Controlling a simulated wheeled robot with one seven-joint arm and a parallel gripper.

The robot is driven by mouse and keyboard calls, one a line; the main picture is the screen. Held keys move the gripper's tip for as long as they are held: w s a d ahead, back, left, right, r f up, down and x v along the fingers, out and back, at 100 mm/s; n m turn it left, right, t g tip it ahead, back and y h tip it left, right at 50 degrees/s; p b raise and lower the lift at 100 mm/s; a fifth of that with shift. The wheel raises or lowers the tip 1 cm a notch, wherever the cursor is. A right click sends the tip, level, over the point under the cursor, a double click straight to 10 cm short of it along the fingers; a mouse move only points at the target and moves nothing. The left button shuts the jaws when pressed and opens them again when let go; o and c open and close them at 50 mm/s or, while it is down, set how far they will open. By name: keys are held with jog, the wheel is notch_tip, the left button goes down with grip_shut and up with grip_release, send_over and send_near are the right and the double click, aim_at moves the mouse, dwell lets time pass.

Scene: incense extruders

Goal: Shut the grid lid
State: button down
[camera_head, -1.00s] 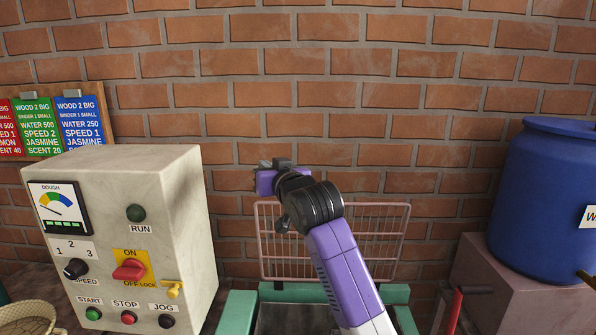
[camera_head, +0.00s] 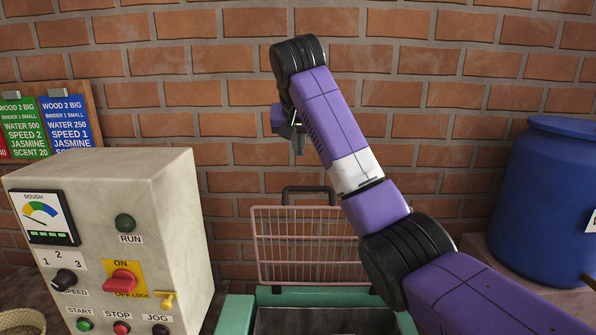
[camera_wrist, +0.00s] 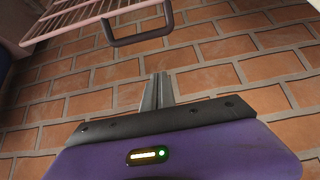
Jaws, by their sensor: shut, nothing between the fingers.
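The grid lid (camera_head: 300,246) is a pinkish wire grid standing upright, open, at the back of a green-rimmed hopper (camera_head: 310,298) in the head view. A dark handle (camera_head: 308,189) rises from its top edge. The grid lid (camera_wrist: 90,18) and its handle (camera_wrist: 141,38) also show at the top of the wrist view. My gripper (camera_head: 298,146) is above the lid and a little left of the handle in the head view, apart from it. Its fingers (camera_wrist: 157,90) are together and empty in the wrist view, pointing toward the brick wall.
A control box (camera_head: 115,235) with dial, knobs and buttons stands to the left of the hopper. A blue barrel (camera_head: 548,205) stands at the right. A brick wall (camera_head: 230,95) closes off the back, with recipe cards (camera_head: 66,122) at left.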

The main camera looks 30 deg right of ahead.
jog(key=shift+w+d+f+p, duration=0.3)
jog(key=shift+f+p, duration=0.5)
jog(key=shift+f, duration=0.7)
jog(key=shift+w+d+f+p, duration=0.15)
jog(key=shift+w+f+p, duration=0.2)
jog(key=shift+f+p, duration=0.85)
jog(key=shift+w+d+f+p, duration=0.2)
jog(key=shift+w+f+p, duration=0.2)
jog(key=shift+f, duration=1.45)
jog(key=shift+s+f, duration=0.1)
